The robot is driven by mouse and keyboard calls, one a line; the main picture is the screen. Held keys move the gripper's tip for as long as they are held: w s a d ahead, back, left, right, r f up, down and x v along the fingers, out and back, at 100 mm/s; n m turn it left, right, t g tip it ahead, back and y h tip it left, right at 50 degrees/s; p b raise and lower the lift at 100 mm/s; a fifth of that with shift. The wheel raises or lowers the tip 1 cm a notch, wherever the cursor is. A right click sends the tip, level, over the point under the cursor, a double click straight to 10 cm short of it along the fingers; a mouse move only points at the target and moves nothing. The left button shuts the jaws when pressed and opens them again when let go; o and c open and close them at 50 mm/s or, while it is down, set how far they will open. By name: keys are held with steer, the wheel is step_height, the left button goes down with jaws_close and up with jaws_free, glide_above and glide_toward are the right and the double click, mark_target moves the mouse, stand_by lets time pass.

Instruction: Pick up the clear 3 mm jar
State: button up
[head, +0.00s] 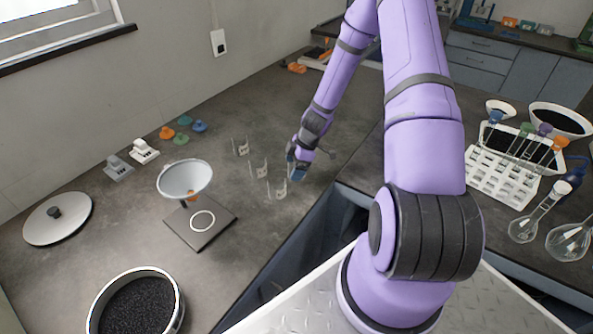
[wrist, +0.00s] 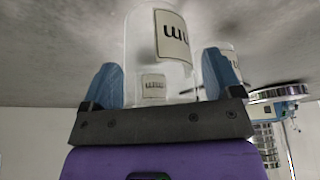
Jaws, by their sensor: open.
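Three clear jars with pale labels stand in a slanting row on the dark bench in the head view: a far one (head: 240,147), a middle one (head: 259,169) and a near one (head: 277,191). My gripper (head: 293,174) is low beside the near jar. In the wrist view my gripper (wrist: 160,82) is open, and a clear jar (wrist: 170,38) stands between or just beyond its blue fingers. Its label shows "mm", but I cannot read the number. A second clear jar (wrist: 222,60) shows behind the right finger.
A round pan of black grains (head: 137,305) and a grey lid (head: 57,218) lie further left. A white tube rack (head: 484,169) and flasks (head: 522,229) stand at right.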

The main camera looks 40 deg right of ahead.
steer(key=c, duration=1)
steer(key=shift+r, duration=0.2)
steer(key=shift+r, duration=0.55)
step_height(320, 180, up, 2)
steer(key=shift+r, duration=0.1)
steer(key=s, duration=0.5)
steer(key=s+d+r, duration=0.1)
steer(key=s, duration=1)
steer(key=shift+d+r, duration=0.2)
steer(key=shift+d, duration=0.05)
